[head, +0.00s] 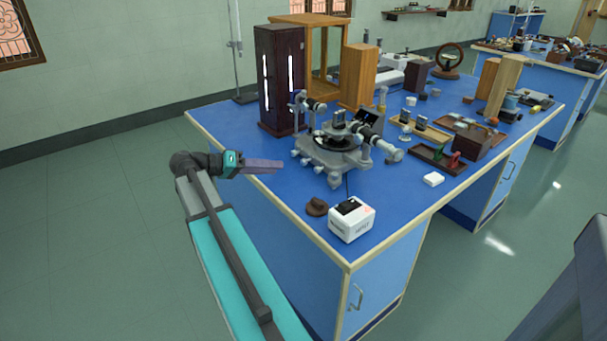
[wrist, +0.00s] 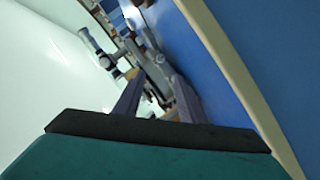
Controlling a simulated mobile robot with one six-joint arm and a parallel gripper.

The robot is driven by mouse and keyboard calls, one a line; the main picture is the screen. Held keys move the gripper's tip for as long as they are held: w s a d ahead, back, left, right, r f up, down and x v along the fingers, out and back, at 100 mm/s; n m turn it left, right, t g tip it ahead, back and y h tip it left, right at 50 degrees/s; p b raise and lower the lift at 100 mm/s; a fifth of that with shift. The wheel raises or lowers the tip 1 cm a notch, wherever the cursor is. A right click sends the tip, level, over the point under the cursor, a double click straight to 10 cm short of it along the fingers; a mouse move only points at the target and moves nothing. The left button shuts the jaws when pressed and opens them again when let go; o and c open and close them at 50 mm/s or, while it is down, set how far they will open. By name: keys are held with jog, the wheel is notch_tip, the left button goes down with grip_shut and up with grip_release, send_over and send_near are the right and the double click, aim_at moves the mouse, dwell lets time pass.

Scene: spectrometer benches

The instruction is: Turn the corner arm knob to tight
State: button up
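The grey spectrometer (head: 330,158) stands on the blue bench top, with a dark round table in its middle and two telescope-like tubes on it. Several small knobs show around its base and arms. I cannot tell which one is the corner arm knob. In the wrist view part of the spectrometer (wrist: 157,72) shows beyond and between my fingers. My gripper (head: 279,167) is over the bench's left edge, to the left of the spectrometer and apart from it. In the wrist view my gripper (wrist: 156,82) has its two fingers spread, with nothing held between them.
The blue bench (head: 265,185) has free room left and front of the spectrometer. A white box (head: 351,220) and a small brown piece (head: 316,207) lie near the front. A dark tall cabinet (head: 280,80) stands behind. Wooden trays (head: 433,157) are at the right.

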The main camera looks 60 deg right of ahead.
aim_at(315, 170)
jog(key=shift+d+f, duration=0.15)
jog(key=shift+f, duration=0.05)
dwell(0.4)
jog(key=x, duration=1.3)
jog(key=shift+s+d+f, duration=0.1)
jog(key=shift+s+d, duration=0.15)
jog(key=shift+s, duration=0.05)
jog(key=shift+c, duration=0.3)
grip_shut()
